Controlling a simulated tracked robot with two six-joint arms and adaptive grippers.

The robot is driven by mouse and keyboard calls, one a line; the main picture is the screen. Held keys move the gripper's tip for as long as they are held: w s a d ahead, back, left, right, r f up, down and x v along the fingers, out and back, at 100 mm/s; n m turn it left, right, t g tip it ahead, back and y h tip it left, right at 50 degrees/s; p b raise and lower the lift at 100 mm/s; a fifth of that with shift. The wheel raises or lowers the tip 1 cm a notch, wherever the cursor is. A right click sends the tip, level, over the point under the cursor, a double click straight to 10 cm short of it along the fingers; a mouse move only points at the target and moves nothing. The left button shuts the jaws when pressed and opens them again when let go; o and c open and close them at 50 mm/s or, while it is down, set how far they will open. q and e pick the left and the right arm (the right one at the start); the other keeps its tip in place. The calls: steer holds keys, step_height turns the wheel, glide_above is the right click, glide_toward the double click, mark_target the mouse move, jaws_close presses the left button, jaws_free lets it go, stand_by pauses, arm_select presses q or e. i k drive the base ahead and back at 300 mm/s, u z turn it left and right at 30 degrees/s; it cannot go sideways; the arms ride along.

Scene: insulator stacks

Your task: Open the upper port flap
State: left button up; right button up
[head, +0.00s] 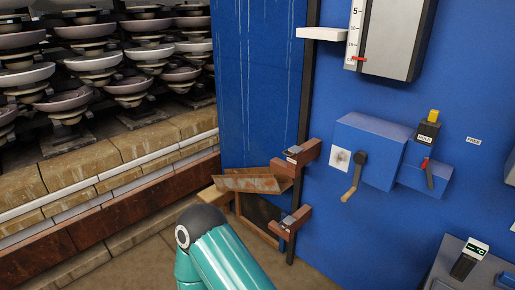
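A blue machine wall (420,110) fills the right half of the head view. At its left corner runs a black vertical rail (303,100) with an upper brown bracket-like block (297,158) and a lower one (290,221). Beside the upper block a rusty tilted plate (252,183) sits over a dark framed panel (258,214). I cannot tell which part is the upper port flap. A teal arm link of mine with a black joint (205,222) is at bottom centre, in front of the floor. Neither gripper is in view.
A blue box with a crank handle (352,178) juts from the wall. Right of it is a yellow-topped "HOLD" switch (428,130). A gauge (353,35) and pale shelf (321,34) are above.

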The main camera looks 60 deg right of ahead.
mark_target(295, 149)
steer(key=z, duration=0.4)
steer(key=i, duration=1.15)
steer(key=z, duration=1.15)
steer(key=i, duration=0.4)
steer(key=z, duration=0.15)
steer(key=k, duration=0.85)
steer(key=z, duration=0.2)
steer(key=i, duration=0.85)
steer(key=u, duration=0.05)
